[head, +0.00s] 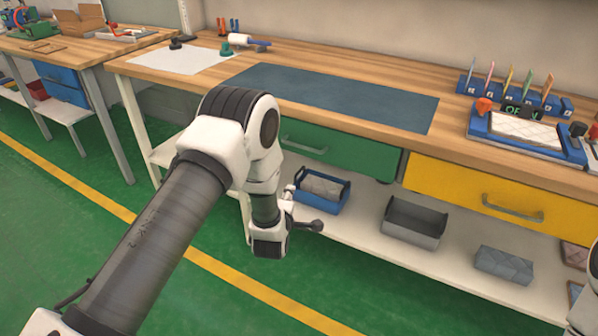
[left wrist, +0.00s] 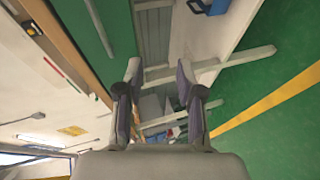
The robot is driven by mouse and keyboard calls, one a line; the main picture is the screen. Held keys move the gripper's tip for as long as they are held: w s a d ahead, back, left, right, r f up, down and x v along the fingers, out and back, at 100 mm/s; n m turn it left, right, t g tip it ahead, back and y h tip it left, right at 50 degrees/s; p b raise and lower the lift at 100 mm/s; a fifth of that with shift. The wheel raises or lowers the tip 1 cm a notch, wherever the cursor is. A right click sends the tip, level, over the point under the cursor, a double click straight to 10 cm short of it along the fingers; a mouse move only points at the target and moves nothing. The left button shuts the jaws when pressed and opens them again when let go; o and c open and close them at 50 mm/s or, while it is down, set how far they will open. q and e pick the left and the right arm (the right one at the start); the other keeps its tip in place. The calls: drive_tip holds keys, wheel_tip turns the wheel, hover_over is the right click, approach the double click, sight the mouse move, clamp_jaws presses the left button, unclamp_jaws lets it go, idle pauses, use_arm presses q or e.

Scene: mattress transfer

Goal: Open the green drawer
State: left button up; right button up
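The green drawer (head: 335,150) is under the wooden workbench, left of the yellow drawer, and looks closed. Its bar handle (head: 304,146) shows just right of my left arm's elbow, which covers the drawer's left part. In the left wrist view the green front (left wrist: 75,18) and the handle (left wrist: 98,28) are at the upper left, beyond and apart from the fingers. My left gripper (left wrist: 159,74) is open, with nothing between its fingertips. In the head view my left wrist hangs low before the shelf, and its fingers are hard to make out. My right gripper is not in view.
A yellow drawer (head: 490,190) is to the right. The lower shelf (head: 365,218) holds a blue bin (head: 320,191), a grey bin (head: 414,222) and a grey padded block (head: 504,264). A dark mat (head: 340,95) lies on the bench. Green floor (head: 340,285) in front is clear.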

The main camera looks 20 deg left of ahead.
sight(299, 147)
use_arm(q)
drive_tip(key=w+a+r+n+t+y+b, duration=0.1)
drive_tip(key=w+r+b, duration=0.1)
drive_tip(key=w+b, duration=0.3)
drive_tip(key=w+a+r+n+t+b, duration=0.1)
drive_tip(key=w+a+r+t+b, duration=0.1)
drive_tip(key=w+b, duration=0.3)
drive_tip(key=w+a+r+n+t+y+b, duration=0.1)
drive_tip(key=w+r+b, duration=0.1)
drive_tip(key=w+b, duration=0.3)
drive_tip(key=shift+w+a+t+y, duration=0.2)
drive_tip(key=shift+w+t+y, duration=0.15)
drive_tip(key=shift+w, duration=0.35)
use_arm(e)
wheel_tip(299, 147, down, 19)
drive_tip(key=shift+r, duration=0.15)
use_arm(q)
drive_tip(key=shift+c, duration=0.3)
clamp_jaws()
